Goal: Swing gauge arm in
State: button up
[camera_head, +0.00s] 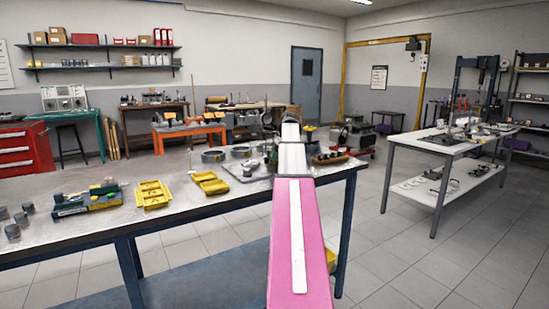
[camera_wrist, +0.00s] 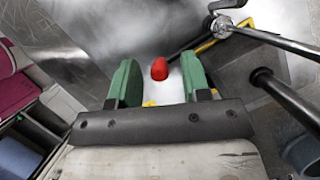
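In the wrist view my gripper (camera_wrist: 160,84) has two green fingers set wide apart. A red rounded knob (camera_wrist: 159,69) shows in the gap between them, with visible space on both sides, so the fingers do not appear to close on it. A chrome rod with a round joint (camera_wrist: 223,27) runs across the upper right. I cannot tell which of these parts is the gauge arm. In the head view my pink arm reaches over the workbench (camera_head: 95,237) and hides the spot in front of my gripper.
A black bar (camera_wrist: 285,97) lies right of my gripper in the wrist view. The bench holds yellow trays (camera_head: 152,194), a green-and-yellow block (camera_head: 88,200) and metal rings (camera_head: 213,156). A second white table (camera_head: 420,143) stands right, with open floor between.

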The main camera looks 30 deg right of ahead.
jog(key=shift+r, duration=0.1)
jog(key=shift+d+r, duration=0.2)
jog(key=shift+r, duration=0.15)
jog(key=s+d, duration=0.1)
jog(key=d, duration=0.2)
jog(key=s+d, duration=0.2)
jog(key=d, duration=0.2)
jog(key=s+d, duration=0.1)
jog(key=d, duration=0.3)
jog(key=shift+s+r, duration=0.1)
jog(key=shift+s, duration=0.3)
